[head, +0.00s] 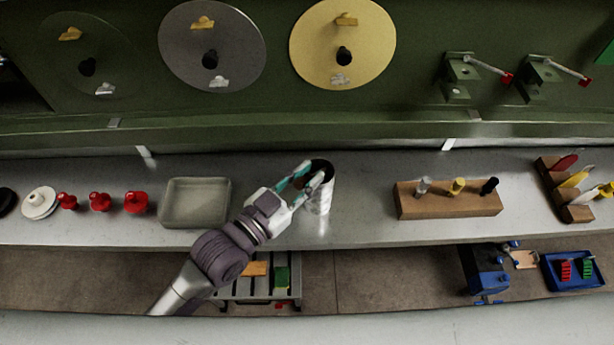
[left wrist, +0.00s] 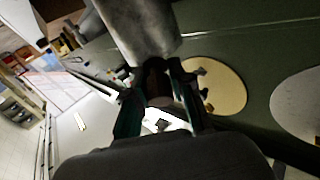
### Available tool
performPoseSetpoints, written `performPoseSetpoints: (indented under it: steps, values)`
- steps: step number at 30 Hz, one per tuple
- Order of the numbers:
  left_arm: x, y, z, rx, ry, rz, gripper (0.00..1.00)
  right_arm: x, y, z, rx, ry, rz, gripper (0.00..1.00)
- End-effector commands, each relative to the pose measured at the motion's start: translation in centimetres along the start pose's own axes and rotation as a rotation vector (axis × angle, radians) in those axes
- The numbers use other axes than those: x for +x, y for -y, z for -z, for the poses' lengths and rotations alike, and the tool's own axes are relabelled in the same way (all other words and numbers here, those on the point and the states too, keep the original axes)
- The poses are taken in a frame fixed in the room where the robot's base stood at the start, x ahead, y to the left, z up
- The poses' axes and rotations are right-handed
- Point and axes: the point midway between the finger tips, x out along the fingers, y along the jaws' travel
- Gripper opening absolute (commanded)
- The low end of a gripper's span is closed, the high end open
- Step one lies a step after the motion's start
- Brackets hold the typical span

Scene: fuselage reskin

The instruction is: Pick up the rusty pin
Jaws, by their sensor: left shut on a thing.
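My left gripper (head: 312,175) reaches in from the lower left to the top of a grey metal cylinder (head: 319,203) standing on the bench. In the left wrist view its two dark teal fingers (left wrist: 157,92) are closed on a dark brown piece (left wrist: 156,76), which looks like the rusty pin. The grey cylinder also shows in that view (left wrist: 147,30), right beside the brown piece. The fingers and the cylinder hide much of the piece, so I cannot tell whether it is clear of the cylinder. My right gripper is not in view.
An empty grey tray (head: 195,222) lies left of the cylinder, with red knobs (head: 100,202) beyond it. A wooden block (head: 449,205) with silver, yellow and black pins stands to the right. The bench is clear between cylinder and block. Large discs (head: 343,75) hang on the green wall.

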Motion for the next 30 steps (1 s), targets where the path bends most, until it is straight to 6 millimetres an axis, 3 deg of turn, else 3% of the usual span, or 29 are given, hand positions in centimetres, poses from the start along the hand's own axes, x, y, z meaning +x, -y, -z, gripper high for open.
performPoseSetpoints:
  steps: [11, 17, 22, 29, 30]
  values:
    - [0.0, 0.1, 0.3, 0.000, 0.001, 0.000, 0.00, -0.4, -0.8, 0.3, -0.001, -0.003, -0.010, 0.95]
    - [0.0, 0.2, 2.2, 0.001, 0.001, 0.000, 0.00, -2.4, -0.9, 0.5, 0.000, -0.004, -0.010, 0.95]
    - [0.0, 0.5, 5.0, -0.001, 0.001, 0.000, 0.00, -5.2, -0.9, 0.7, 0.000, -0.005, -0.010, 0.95]
    - [1.4, -4.1, 8.6, -0.008, -0.001, 0.001, 0.00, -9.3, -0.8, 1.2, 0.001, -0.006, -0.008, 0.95]
    - [1.6, -5.0, 8.4, -0.009, -0.005, 0.001, 0.00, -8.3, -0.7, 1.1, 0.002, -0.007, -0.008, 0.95]
